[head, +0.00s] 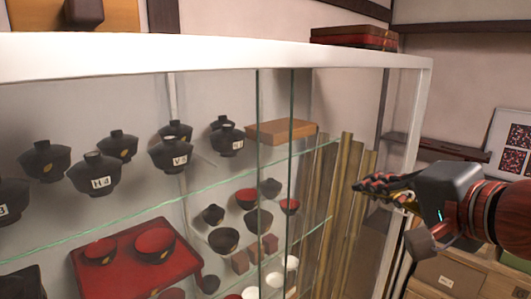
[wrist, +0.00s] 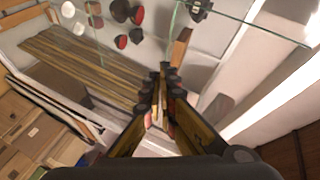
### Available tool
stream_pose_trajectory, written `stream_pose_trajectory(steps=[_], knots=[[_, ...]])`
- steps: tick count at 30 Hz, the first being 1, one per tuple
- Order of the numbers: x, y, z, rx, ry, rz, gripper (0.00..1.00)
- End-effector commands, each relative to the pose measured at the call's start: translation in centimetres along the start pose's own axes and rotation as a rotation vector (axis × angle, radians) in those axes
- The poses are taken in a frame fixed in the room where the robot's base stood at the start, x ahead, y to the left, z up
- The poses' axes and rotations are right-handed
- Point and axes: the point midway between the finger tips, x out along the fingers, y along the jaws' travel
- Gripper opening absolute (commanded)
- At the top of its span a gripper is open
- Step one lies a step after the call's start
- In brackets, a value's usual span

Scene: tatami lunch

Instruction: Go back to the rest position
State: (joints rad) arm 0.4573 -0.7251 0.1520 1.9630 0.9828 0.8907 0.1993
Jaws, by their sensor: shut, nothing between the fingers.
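My gripper (head: 377,187) is at the right of the head view, in front of the right end of a glass display cabinet (head: 204,47). Its fingers point left toward the cabinet. In the wrist view my gripper (wrist: 162,72) is shut, its fingertips together and nothing held between them. Glass panes and shelves show beyond the fingertips. I cannot tell the exact gap between the fingers and the glass.
The cabinet's upper shelf holds several dark lidded bowls (head: 101,173); a red tray (head: 118,276) with bowls is below. Tall wooden strips (head: 343,190) stand inside at the right. Wooden boxes (head: 447,275) stand at the lower right. A red box (head: 354,37) is on top.

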Motion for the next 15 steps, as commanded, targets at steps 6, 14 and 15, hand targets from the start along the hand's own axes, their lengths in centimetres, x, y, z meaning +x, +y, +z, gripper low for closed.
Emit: stream_pose_trajectory(steps=[6,14,15], knots=[[1.0,14.6,4.5,-0.324,-0.118,0.351,0.0],[-1.2,28.7,9.9,-0.76,-0.358,0.656,0.0],[-1.5,30.1,10.7,-0.818,-0.392,0.682,0.0]])
